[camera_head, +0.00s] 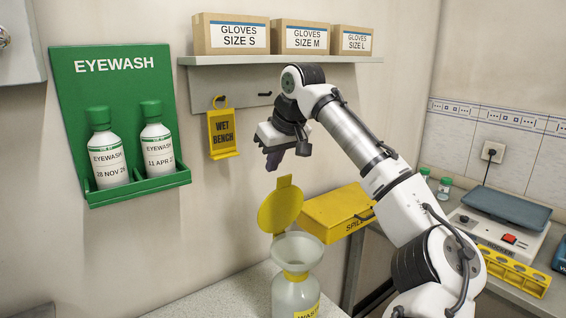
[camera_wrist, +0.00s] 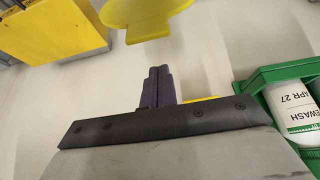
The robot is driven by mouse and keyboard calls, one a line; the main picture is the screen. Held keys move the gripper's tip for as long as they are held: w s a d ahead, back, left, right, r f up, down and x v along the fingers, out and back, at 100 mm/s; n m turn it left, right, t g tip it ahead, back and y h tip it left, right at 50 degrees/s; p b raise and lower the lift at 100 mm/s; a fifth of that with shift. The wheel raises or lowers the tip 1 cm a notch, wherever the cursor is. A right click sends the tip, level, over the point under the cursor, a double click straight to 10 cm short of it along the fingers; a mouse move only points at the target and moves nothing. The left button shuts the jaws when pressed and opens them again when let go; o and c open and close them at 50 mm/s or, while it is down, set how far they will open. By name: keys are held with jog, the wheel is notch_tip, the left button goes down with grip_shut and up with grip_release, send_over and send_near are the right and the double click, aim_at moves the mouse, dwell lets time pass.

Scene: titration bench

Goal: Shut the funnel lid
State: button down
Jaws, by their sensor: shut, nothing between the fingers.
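The yellow round funnel lid (camera_head: 280,208) stands raised, with a tab at its top, behind the pale funnel (camera_head: 298,250). The funnel sits on a waste bottle (camera_head: 295,293) with a yellow label. In the wrist view the lid (camera_wrist: 145,14) shows at the top, beyond the fingertips. My gripper (camera_head: 272,163) is shut and empty, above the lid's tab in the head view and apart from it. In the wrist view its dark fingers (camera_wrist: 158,72) are together, with bare wall around them.
A yellow spill box (camera_head: 335,210) is right of the lid. The green eyewash holder (camera_head: 140,190) with two bottles and a yellow wet bench sign (camera_head: 223,133) hang on the wall to the left. A shelf (camera_head: 280,60) with glove boxes is above my gripper. A rocker (camera_head: 500,235) stands right.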

aim_at(284, 184)
jog(key=shift+s+d, duration=1.1)
jog(key=shift+s, duration=0.3)
jog(key=shift+f, duration=0.15)
